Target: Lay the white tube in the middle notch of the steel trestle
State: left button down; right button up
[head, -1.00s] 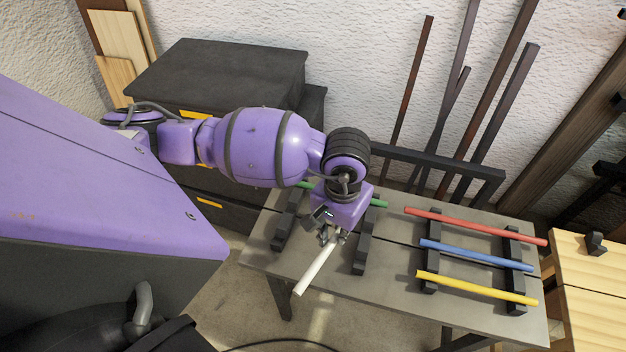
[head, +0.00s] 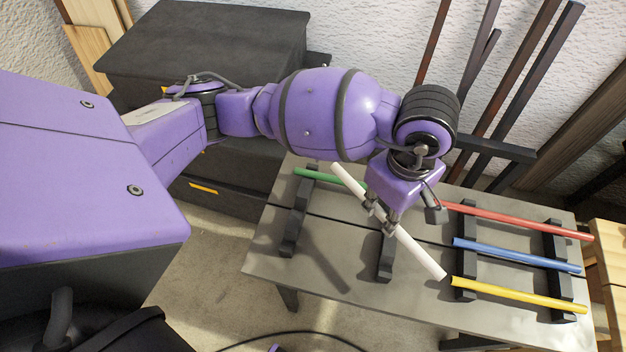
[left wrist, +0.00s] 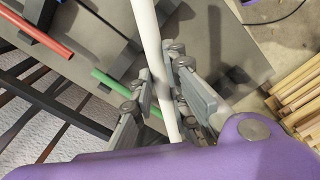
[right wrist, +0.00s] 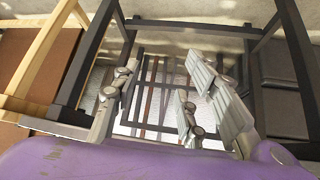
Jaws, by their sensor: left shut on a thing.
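My left gripper (head: 380,214) is shut on the white tube (head: 418,250), around its middle. The tube is held above the left pair of dark notched rails, slanting from back left to front right, across the right rail (head: 387,262) rather than along both; the left rail (head: 290,240) stands clear of it. A green tube (head: 310,175) lies in their back notch. In the left wrist view the white tube (left wrist: 148,30) runs between the fingers (left wrist: 162,85). My right gripper (right wrist: 160,85) shows only in its wrist view, open and empty.
A second pair of rails on the grey table (head: 330,265) bears a red tube (head: 520,220), a blue tube (head: 515,254) and a yellow tube (head: 520,295). The white tube's front end shows close to the yellow tube's left end. Dark drawers (head: 210,60) stand behind left.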

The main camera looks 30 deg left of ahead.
pick_arm(q)
jog(key=w+d+r+n+b, duration=0.1)
jog(key=d+r+n+b, duration=0.15)
jog(key=d+n, duration=0.4)
jog(key=shift+n, duration=0.45)
jog(key=a+f, duration=0.1)
jog(key=a, duration=0.2)
jog(key=a+f, duration=0.2)
jog(key=a, duration=0.2)
jog(key=a+f+p, duration=0.1)
jog(key=a, duration=0.2)
jog(key=shift+w+a+f, duration=0.2)
jog(key=shift+f, duration=0.2)
jog(key=a+f, duration=0.1)
jog(key=f, duration=0.1)
jog(key=a+f, duration=0.1)
jog(key=f, duration=0.2)
jog(key=a+f, duration=0.2)
jog(key=f, duration=0.1)
jog(key=shift+w+f, duration=0.1)
jog(key=shift+f, duration=0.15)
pick_arm(e)
jog(key=shift+x, duration=0.9)
jog(key=shift+s+f, duration=0.1)
jog(key=shift+s, duration=0.1)
